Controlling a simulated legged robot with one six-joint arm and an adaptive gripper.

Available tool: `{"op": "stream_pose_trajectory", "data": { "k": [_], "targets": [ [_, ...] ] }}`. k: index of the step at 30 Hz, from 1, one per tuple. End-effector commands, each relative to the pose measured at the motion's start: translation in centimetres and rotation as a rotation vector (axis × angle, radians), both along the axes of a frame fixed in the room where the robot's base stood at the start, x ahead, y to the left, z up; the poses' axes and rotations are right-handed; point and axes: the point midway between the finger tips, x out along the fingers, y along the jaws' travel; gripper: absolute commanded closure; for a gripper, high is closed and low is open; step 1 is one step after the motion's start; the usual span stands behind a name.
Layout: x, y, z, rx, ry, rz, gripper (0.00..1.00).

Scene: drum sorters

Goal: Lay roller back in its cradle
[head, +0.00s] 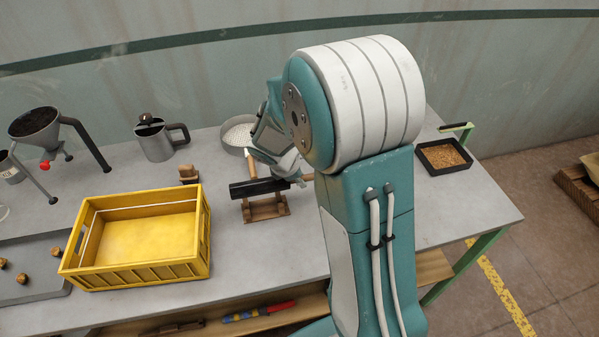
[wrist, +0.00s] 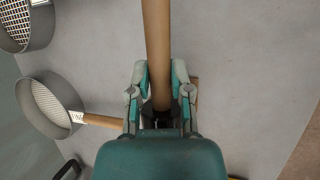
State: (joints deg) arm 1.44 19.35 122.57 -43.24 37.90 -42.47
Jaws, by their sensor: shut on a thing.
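The roller has a dark cylindrical body (head: 257,188) and a pale wooden handle (wrist: 157,45). In the head view it lies nearly level across the top of a small brown wooden cradle (head: 265,212). I cannot tell whether it touches the cradle's uprights. My gripper (wrist: 160,82) is shut on the roller, with a finger on each side of the wooden part in the wrist view. In the head view my arm hides much of the gripper (head: 285,165). In the wrist view my gripper hides most of the dark body.
A round sieve (head: 237,136) with a wooden handle stands just behind the cradle. A grey jug (head: 155,143) stands farther back. A black tray (head: 443,168) is at the right.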

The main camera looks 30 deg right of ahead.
Motion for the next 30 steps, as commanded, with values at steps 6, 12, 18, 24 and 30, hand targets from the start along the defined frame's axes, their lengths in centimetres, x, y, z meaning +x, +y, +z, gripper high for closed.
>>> {"op": "stream_pose_trajectory", "data": {
  "k": [6, 12, 18, 24, 30],
  "targets": [
    [0.0, 0.0, -2.0, 0.000, 0.002, 0.000, 1.00],
    [0.0, 0.0, -3.6, -0.001, 0.003, 0.001, 1.00],
    [-0.1, 0.0, -4.5, 0.000, 0.001, 0.001, 1.00],
    [0.0, 0.0, -4.6, 0.000, 0.000, 0.000, 1.00],
    [0.0, 0.0, -4.6, 0.000, 0.000, 0.000, 1.00]
  ]
}}
